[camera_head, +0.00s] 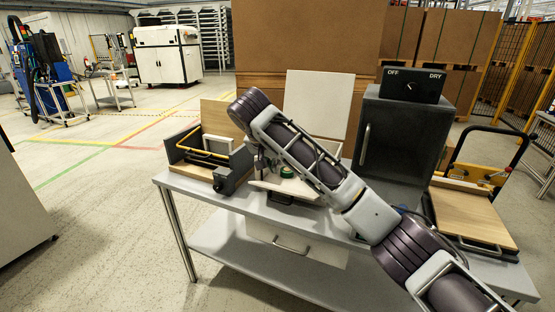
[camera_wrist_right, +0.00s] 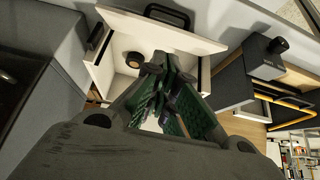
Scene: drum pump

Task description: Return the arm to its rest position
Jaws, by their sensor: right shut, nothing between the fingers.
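My right arm (camera_head: 315,165) comes in from the lower right and reaches over the grey table. My right gripper (camera_wrist_right: 160,72) shows in the right wrist view, shut and empty, with green finger pads. It hangs over an open white drawer (camera_wrist_right: 188,39) that has a black handle. A small dark round part (camera_wrist_right: 133,60) lies in the drawer, just left of the fingertips and apart from them. In the head view the arm hides most of the gripper and part of the drawer. My left gripper is not in view.
The grey table (camera_head: 190,183) holds a dark tray unit with a yellow bar (camera_head: 203,148) at left. A dark cabinet with an OFF/DRY box (camera_head: 413,85) stands right, close behind the arm. A wooden board (camera_head: 470,218) lies at far right. The floor left of the table is clear.

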